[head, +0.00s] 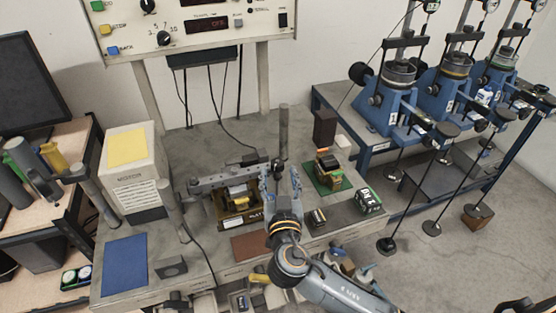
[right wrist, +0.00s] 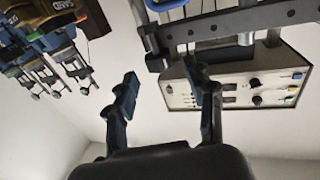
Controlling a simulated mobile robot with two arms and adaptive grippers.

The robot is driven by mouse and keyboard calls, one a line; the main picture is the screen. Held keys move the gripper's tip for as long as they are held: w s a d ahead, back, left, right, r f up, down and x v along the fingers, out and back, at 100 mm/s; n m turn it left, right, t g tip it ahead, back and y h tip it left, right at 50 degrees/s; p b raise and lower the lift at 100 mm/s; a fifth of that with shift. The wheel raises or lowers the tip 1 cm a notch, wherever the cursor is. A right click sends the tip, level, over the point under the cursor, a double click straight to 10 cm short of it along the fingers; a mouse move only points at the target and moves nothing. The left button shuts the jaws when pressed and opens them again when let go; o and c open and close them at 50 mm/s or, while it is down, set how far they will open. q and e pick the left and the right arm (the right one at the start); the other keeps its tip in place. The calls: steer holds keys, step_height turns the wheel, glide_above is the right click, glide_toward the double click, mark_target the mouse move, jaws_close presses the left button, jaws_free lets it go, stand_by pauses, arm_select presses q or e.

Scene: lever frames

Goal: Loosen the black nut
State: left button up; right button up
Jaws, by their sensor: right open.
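No nut can be told apart for sure in either view. In the head view a grey beam frame (head: 207,184) stands on the workbench with small black fittings on it, too small to tell. My right gripper (head: 280,179) is open and empty, fingers upright, just right of this frame. In the right wrist view its two fingers (right wrist: 165,88) stand apart with nothing between them. A dark beam (right wrist: 250,20) crosses above the fingers there. My left gripper does not show.
A control panel (head: 205,22) stands behind the bench. A white motor box (head: 133,165) and a blue mat (head: 124,264) are at left. A grey post (head: 283,130) rises behind my right gripper. A green mat (head: 323,187) lies to its right. Blue lever machines (head: 392,103) stand further right.

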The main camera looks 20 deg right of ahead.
mark_target(278, 169)
steer(key=shift+p+x, duration=0.45)
steer(key=shift+x, duration=1.2)
jaws_close()
